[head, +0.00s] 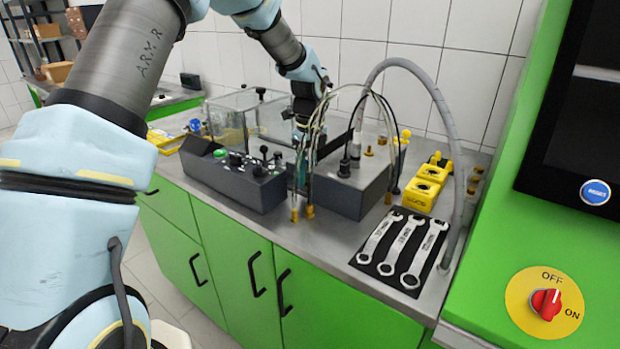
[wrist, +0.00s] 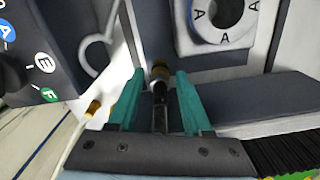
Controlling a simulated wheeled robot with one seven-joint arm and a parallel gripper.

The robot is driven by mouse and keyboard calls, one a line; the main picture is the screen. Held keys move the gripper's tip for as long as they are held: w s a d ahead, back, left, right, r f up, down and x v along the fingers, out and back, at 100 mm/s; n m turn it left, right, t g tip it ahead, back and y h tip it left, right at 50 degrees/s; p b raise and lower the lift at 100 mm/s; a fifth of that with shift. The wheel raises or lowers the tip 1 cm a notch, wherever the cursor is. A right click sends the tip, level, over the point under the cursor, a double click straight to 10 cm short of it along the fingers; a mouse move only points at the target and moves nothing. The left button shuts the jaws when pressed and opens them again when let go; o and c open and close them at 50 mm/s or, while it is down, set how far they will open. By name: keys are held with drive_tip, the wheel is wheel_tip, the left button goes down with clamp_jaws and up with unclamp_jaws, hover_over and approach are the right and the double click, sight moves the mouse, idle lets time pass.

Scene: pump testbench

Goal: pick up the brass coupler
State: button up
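My gripper (wrist: 160,82) points down at the bench with its two teal fingers apart. In the wrist view, a brass coupler (wrist: 160,72) on the end of a dark hose or rod lies between the fingers, with a gap on each side. In the head view my gripper (head: 302,165) is in front of the dark box, partly hidden by hoses. Two brass ends hang low there, a left one (head: 294,214) and a right one (head: 309,211). I cannot tell for certain which matches the one between my fingers.
A dark control box (head: 235,178) with knobs stands left of my gripper, and a grey box (head: 355,192) right of it. Wrenches (head: 410,252) lie on a black mat. Yellow blocks (head: 428,180) stand behind them. A thick grey hose (head: 440,105) arches over the bench.

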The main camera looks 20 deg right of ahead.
clamp_jaws()
idle(0.5)
